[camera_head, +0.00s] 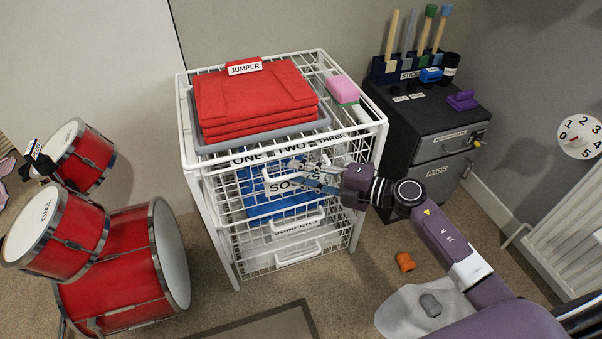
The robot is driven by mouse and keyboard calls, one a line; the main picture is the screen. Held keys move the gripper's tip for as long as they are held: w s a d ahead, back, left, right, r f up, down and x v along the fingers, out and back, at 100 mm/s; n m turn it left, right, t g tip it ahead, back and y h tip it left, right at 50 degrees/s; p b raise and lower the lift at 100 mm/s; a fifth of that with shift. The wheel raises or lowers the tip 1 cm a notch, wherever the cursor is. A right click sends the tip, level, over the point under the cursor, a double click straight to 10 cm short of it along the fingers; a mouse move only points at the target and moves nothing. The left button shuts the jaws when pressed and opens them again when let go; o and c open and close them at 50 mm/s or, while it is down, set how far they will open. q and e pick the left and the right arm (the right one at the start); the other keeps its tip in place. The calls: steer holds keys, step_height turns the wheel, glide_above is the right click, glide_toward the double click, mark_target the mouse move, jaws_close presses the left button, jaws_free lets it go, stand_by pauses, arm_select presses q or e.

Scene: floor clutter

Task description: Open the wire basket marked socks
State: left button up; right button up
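The wire basket marked socks (247,188) is a white wire drawer in the upper part of a white wire rack (188,130). Blue cloth (262,202) shows through its mesh. Its SOCKS label (285,184) is partly covered by my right gripper (306,179). My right arm comes in from the right, and the gripper's pale fingers lie at the front of this basket, by its upper edge. The fingers blend with the white wires, so I cannot tell whether they are apart or touch the handle. The basket appears in line with the rack front. My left gripper is not in view.
A lower basket marked jumpers (297,253) sits below. Red drums (115,265) stand left, a dark cabinet (415,130) right. An orange object (405,262) lies on the floor.

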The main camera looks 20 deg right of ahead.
jaws_close()
steer(key=shift+s, duration=0.1)
stand_by(0.3)
